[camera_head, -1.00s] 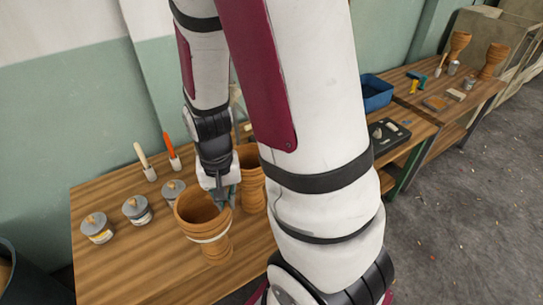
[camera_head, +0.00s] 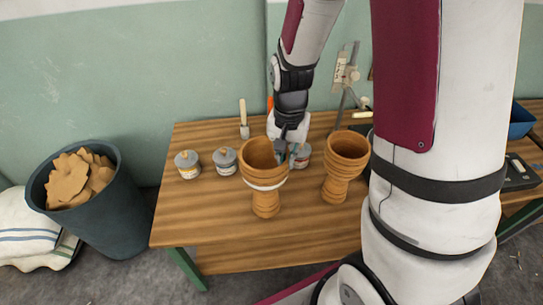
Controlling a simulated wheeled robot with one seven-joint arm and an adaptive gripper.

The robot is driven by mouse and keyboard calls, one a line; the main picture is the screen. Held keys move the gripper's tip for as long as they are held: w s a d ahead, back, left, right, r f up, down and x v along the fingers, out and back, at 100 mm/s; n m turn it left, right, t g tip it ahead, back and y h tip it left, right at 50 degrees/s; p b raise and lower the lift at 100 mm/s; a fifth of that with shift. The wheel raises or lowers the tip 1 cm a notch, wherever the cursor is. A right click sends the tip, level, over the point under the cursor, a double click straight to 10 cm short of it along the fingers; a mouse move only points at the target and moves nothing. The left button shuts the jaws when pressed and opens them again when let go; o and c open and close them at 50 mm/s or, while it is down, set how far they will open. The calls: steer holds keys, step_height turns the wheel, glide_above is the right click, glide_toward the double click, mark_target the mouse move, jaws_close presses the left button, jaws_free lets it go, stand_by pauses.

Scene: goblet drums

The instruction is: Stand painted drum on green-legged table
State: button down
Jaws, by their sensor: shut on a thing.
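The drum with a white painted band (camera_head: 264,172) is a wooden goblet shape, upright with its open mouth up. My gripper (camera_head: 284,155) is shut on the right side of its rim. The drum's foot shows against the wooden top of the green-legged table (camera_head: 180,230); I cannot tell whether it touches. One green leg (camera_head: 187,268) shows at the table's front left. A plain wooden drum (camera_head: 345,160), without a white band, stands upright to the right on the same table. My arm hides the table's right part.
Lidded paint cans (camera_head: 187,164) and brushes (camera_head: 244,120) stand behind and left of the banded drum. A clamp stand (camera_head: 345,80) is at the back. A dark bin (camera_head: 120,210) and a white sack (camera_head: 30,235) are left of the table. The table's front left is clear.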

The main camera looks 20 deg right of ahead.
mark_target(272, 161)
steer(key=w, duration=0.2)
steer(key=w+a, duration=0.1)
steer(key=w, duration=0.2)
steer(key=shift+w+a+f, duration=0.25)
steer(key=shift+w+f, duration=0.05)
steer(key=shift+w, duration=0.05)
steer(key=shift+f, duration=1.7)
steer(key=c, duration=1.7)
jaws_free()
steer(key=shift+f, duration=0.15)
